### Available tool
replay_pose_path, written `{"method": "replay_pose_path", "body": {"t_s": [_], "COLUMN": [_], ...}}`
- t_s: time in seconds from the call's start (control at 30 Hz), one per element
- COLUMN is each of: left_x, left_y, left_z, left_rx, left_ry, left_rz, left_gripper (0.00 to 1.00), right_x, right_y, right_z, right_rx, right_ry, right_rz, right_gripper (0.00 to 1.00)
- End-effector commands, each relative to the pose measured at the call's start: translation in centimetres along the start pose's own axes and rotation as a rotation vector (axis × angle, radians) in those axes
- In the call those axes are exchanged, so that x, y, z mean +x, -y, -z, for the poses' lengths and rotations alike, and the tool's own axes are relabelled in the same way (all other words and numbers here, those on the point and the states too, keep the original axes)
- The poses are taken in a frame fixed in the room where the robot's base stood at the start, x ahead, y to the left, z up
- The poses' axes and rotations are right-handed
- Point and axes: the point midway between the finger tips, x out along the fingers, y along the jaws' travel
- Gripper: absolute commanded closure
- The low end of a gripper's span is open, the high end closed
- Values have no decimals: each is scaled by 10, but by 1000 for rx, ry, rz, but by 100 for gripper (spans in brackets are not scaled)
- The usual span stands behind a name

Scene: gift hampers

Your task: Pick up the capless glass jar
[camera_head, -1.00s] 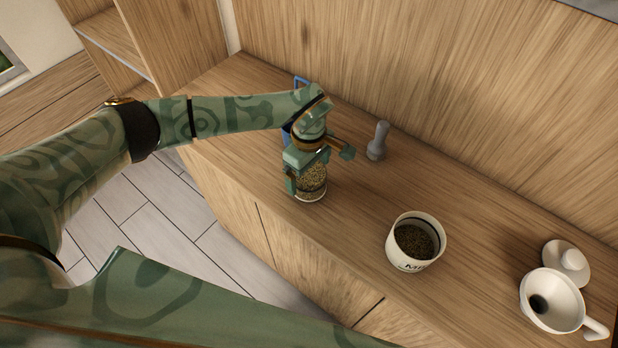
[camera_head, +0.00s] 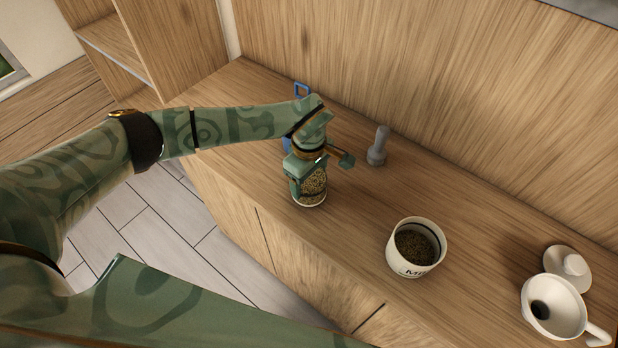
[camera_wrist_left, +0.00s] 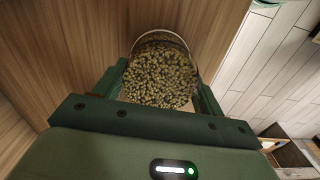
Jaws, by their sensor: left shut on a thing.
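The glass jar (camera_head: 314,184) is filled with speckled grains and stands upright at the front edge of the counter, near its left end. My left gripper (camera_head: 308,177) is around it from above and shut on it. In the left wrist view the jar (camera_wrist_left: 160,75) sits between the two fingers of my left gripper (camera_wrist_left: 160,92), and no cap shows on it. The gripper hides part of the jar in the head view. I cannot tell whether its base touches the counter. My right gripper is not in view.
A grey pestle-like object (camera_head: 378,146) stands behind the jar. A white labelled pot (camera_head: 399,262) with dark contents is to the right. A white handled vessel (camera_head: 540,318) and a white lid (camera_head: 567,262) lie farther right. A blue object (camera_head: 302,89) is partly hidden behind my arm.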

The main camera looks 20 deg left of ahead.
Motion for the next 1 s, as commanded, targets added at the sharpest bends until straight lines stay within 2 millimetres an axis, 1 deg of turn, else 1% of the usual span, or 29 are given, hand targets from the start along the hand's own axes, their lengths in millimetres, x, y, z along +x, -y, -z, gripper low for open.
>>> {"method": "replay_pose_path", "body": {"t_s": [0.27, 0.4, 0.57, 0.9, 1.0], "left_x": [-17, -32, -48, -87, -94], "left_y": [-1, -1, 13, 43, 54], "left_z": [0, 0, -6, -20, -25], "left_rx": [0, 2, 2, 2, 3], "left_ry": [0, -1, 0, 0, 0], "left_rz": [-3, -3, -2, -3, -1], "left_gripper": [57, 57, 57, 57, 57], "right_x": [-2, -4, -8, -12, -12], "right_y": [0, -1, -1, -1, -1], "right_z": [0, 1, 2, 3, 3], "right_rx": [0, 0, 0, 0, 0], "right_ry": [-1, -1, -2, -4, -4], "right_rz": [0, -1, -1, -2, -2], "right_gripper": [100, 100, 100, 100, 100]}}
